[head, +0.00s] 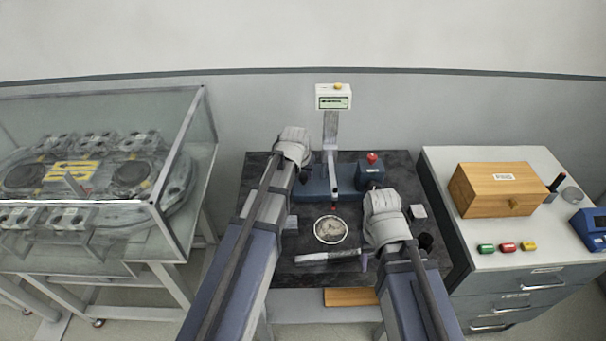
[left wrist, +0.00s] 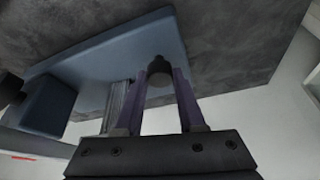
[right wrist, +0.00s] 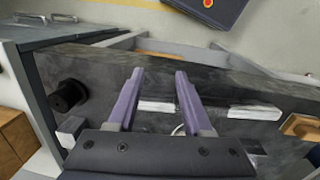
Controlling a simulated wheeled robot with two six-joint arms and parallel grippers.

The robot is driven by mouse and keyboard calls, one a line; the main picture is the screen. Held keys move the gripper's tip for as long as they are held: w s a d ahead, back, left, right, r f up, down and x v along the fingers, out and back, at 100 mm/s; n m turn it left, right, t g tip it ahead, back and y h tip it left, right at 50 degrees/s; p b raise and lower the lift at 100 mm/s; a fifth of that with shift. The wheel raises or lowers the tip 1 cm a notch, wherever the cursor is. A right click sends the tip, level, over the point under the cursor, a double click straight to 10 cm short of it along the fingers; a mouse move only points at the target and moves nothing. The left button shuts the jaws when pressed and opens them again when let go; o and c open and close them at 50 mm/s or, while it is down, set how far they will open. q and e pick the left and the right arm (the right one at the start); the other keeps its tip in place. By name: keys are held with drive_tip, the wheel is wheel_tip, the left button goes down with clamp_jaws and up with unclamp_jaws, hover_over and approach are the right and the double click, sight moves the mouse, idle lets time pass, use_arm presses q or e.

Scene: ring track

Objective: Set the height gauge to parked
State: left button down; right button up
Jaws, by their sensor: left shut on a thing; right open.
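My left gripper (left wrist: 164,70) is shut on a dark round knob (left wrist: 158,64) at the blue base, which also shows in the left wrist view (left wrist: 120,55). In the head view its fingers are mostly hidden by my wrist. My right gripper (right wrist: 159,74) is open and empty above the plate's front right part.
A cabinet with a wooden box (head: 500,190) stands right. A glass-covered track (head: 90,180) stands left.

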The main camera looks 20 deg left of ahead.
idle(0.3)
use_arm(q)
drive_tip(key=w+d, duration=0.1)
drive_tip(key=d, duration=0.3)
drive_tip(key=w+d, duration=0.1)
drive_tip(key=d, duration=0.4)
drive_tip(key=w+d, duration=0.2)
drive_tip(key=d, duration=0.3)
drive_tip(key=c, duration=0.5)
unclamp_jaws()
drive_tip(key=shift+d, duration=0.1)
drive_tip(key=shift+s+r+p, duration=0.25)
drive_tip(key=shift+r+p, duration=0.45)
drive_tip(key=p+v, duration=0.5)
drive_tip(key=v, duration=0.1)
drive_tip(key=shift+p, duration=0.4)
